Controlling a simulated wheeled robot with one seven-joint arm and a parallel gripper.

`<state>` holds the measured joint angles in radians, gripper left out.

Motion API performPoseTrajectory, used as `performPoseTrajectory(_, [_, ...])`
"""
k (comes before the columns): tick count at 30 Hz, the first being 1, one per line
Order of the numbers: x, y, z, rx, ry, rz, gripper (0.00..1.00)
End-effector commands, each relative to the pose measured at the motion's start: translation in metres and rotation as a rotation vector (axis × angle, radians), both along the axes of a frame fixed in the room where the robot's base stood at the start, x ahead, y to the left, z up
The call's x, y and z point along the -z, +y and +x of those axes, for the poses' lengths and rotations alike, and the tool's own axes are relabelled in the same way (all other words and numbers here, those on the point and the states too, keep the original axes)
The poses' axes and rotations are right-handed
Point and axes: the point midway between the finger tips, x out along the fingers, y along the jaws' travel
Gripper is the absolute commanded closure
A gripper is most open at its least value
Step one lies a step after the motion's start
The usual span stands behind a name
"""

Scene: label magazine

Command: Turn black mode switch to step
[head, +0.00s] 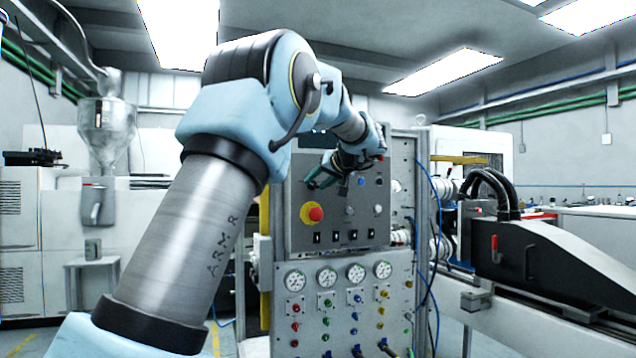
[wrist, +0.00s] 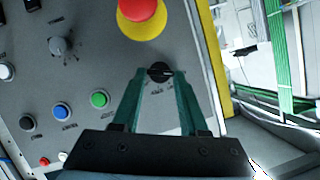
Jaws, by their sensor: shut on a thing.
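The black mode switch (wrist: 158,70) is a small round knob on the grey control panel, at the middle of the wrist view. My gripper (wrist: 159,76) has two green fingers, and their tips are shut on the knob from both sides. Small printed labels lie around the knob, too small to read surely. The knob's pointer position cannot be told clearly. In the head view my gripper (head: 322,178) is at the upper left of the panel (head: 335,238), and the switch is hidden there behind the gripper and arm.
A red emergency stop (wrist: 138,10) with a yellow collar sits close to the switch; it also shows in the head view (head: 313,213). A grey dial (wrist: 60,46), a blue button (wrist: 62,111) and a green button (wrist: 98,99) are nearby. Gauges (head: 327,277) line the lower panel.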

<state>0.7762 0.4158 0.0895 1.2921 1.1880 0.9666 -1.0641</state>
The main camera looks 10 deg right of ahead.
Motion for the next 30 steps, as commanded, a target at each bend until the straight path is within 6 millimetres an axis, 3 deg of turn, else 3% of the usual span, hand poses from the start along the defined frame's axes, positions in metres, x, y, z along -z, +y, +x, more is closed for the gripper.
performPoseTrajectory(1, [0.0, 0.0, -0.0001, 0.0, 0.0, 0.0, 0.7])
performPoseTrajectory(9, [-0.0001, -0.0001, -0.0002, 0.0, 0.0, 0.0, 1.0])
performPoseTrajectory(20, [0.0006, -0.001, -0.0004, 0.0, 0.003, 0.02, 1.0])
performPoseTrajectory(30, [0.0034, -0.0041, -0.0003, 0.001, 0.026, 0.207, 1.0])
